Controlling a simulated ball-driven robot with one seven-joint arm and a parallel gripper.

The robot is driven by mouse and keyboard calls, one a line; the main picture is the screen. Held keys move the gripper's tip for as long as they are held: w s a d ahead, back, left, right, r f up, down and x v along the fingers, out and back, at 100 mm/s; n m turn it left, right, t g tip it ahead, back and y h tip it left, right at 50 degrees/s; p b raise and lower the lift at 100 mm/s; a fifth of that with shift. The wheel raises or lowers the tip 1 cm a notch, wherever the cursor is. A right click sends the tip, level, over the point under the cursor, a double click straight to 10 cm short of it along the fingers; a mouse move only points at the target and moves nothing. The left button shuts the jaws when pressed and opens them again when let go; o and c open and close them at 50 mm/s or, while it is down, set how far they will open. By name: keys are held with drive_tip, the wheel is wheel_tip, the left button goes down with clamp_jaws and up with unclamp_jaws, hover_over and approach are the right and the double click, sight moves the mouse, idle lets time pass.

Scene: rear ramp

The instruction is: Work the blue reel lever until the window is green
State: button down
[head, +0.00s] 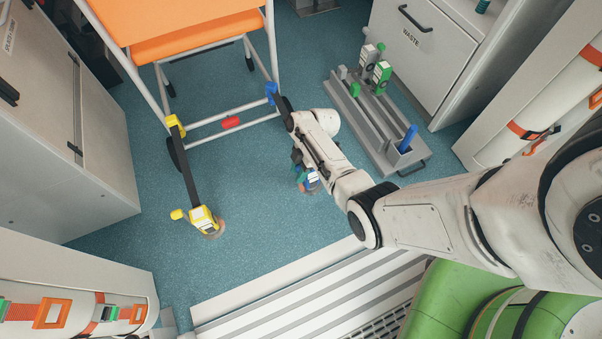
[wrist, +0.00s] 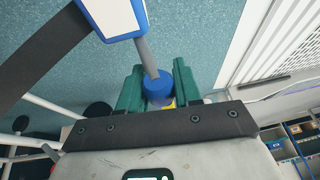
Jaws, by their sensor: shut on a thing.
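In the wrist view the blue knob of the reel lever (wrist: 158,88) sits between the two green fingers of my gripper (wrist: 157,75), which is shut on it. A grey lever rod runs from the knob up to the blue-edged white reel housing (wrist: 115,15). In the head view the blue reel (head: 311,180) stands on the floor beside my arm, mostly hidden by it and my gripper (head: 299,170). A dark strap runs from near the reel towards the blue hook (head: 271,92) on the chair frame. The window's colour cannot be made out in either view.
A yellow reel (head: 203,219) with a dark strap to a yellow hook (head: 175,124) stands to the left. The orange chair (head: 190,30) is at the back. A grey rack (head: 362,125) lies to the right. A ridged ramp (head: 310,300) is in front.

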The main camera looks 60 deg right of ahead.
drive_tip(key=shift+w+d+r, duration=0.1)
drive_tip(key=shift+w+d, duration=0.3)
drive_tip(key=shift+w, duration=0.15)
drive_tip(key=c, duration=0.8)
unclamp_jaws()
drive_tip(key=shift+c, duration=0.2)
drive_tip(key=p+v, duration=0.5)
drive_tip(key=v, duration=0.6)
drive_tip(key=shift+p, duration=0.3)
